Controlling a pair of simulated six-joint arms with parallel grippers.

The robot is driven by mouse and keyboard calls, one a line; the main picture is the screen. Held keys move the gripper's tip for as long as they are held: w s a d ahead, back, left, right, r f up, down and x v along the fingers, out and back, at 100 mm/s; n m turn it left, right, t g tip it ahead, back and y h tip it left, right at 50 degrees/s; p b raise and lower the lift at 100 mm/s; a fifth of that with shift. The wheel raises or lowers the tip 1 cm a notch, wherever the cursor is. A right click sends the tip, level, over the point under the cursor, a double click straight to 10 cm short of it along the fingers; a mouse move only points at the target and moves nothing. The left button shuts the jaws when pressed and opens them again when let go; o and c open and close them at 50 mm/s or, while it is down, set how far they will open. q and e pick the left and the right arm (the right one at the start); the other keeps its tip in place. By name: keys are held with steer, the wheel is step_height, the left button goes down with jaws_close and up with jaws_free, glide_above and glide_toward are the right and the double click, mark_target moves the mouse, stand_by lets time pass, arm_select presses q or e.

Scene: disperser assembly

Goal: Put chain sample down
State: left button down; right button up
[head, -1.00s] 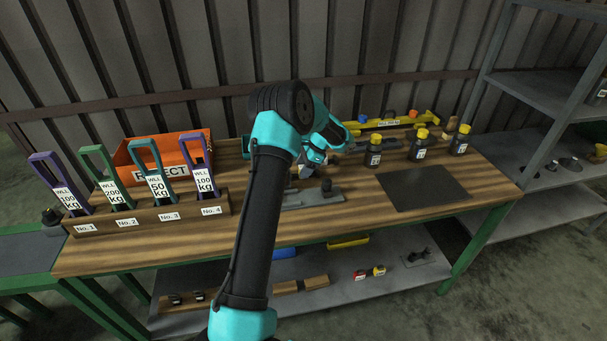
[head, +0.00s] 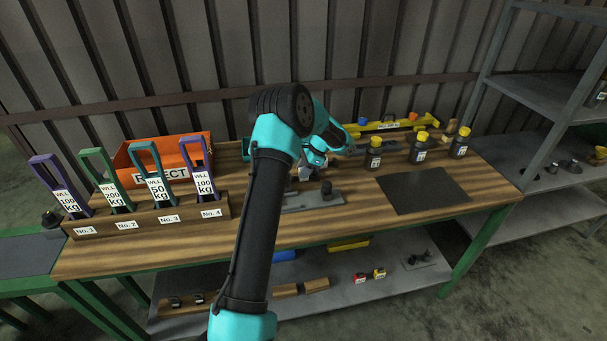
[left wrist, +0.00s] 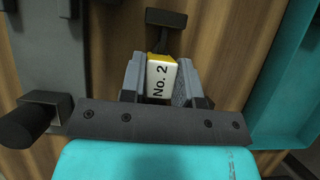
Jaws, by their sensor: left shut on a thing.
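My left gripper (head: 306,172) is low over the wooden bench, behind the grey plate with a black knob. In the left wrist view its two fingers (left wrist: 160,88) are shut on a small yellow block with a white "No. 2" label (left wrist: 160,77), which I take to be the chain sample. A dark piece (left wrist: 166,20) lies just beyond the block; I cannot tell whether they are joined. In the head view the held piece is mostly hidden by my arm and gripper. I cannot tell whether it touches the bench. My right gripper is in neither view.
The grey plate (head: 300,204) lies in front of the gripper. An orange reject bin (head: 140,157) and a wooden rack (head: 100,228) with several labelled slings stand left. Yellow-capped bottles (head: 418,152) stand right, near a bare dark mat (head: 422,192). A teal tray edge shows in the wrist view (left wrist: 278,75).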

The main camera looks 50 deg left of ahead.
arm_select(q)
step_height(320, 180, up, 10)
steer(key=shift+r, duration=0.1)
stand_by(0.4)
steer(key=shift+a, duration=0.1)
stand_by(0.5)
